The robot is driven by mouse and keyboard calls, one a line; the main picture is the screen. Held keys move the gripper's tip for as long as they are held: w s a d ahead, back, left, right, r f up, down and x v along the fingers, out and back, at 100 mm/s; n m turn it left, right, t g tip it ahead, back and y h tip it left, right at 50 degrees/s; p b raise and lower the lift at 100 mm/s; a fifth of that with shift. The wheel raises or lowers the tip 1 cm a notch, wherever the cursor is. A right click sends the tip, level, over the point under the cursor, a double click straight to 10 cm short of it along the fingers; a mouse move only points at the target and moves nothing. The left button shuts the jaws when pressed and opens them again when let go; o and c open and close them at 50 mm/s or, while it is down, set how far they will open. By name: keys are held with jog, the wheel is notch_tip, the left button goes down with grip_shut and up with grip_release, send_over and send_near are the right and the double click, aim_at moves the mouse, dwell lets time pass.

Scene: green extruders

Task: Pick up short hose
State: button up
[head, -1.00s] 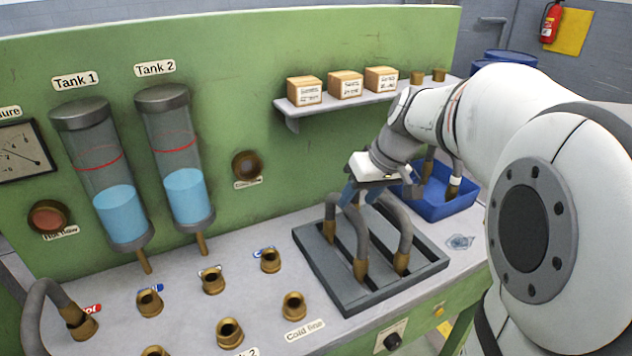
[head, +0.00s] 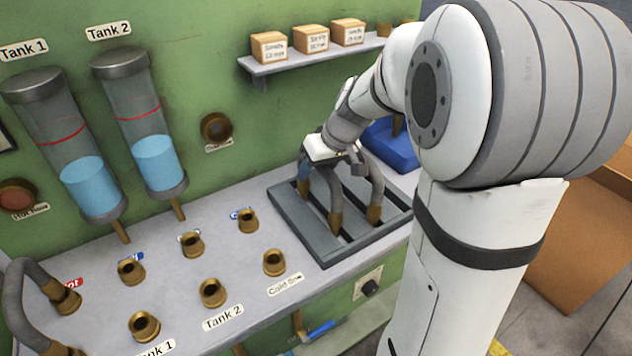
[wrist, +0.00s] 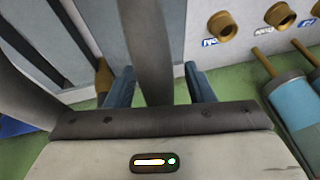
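Grey hoses with brass ends stand as arches in the slotted grey rack (head: 300,231) on the bench. The nearer left hose (head: 321,188) and a right hose (head: 376,184) show there; my gripper hides part of their tops, so I cannot tell which is the short one. My gripper (head: 318,166) is just over the left part of the rack, at the hose tops. In the wrist view my gripper (wrist: 160,88) has its two blue fingers apart. A grey hose (wrist: 147,40) passes between them, with a clear gap at the right finger.
Several brass sockets (head: 212,291) stand on the bench left of the rack. A connected hose (head: 18,290) is at far left. A blue bin (head: 392,150) sits behind the rack, and a shelf (head: 275,67) with boxes hangs above. A cardboard box (head: 590,240) is at right.

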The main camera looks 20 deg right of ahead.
grip_shut()
dwell(0.3)
jog(key=shift+r, duration=0.1)
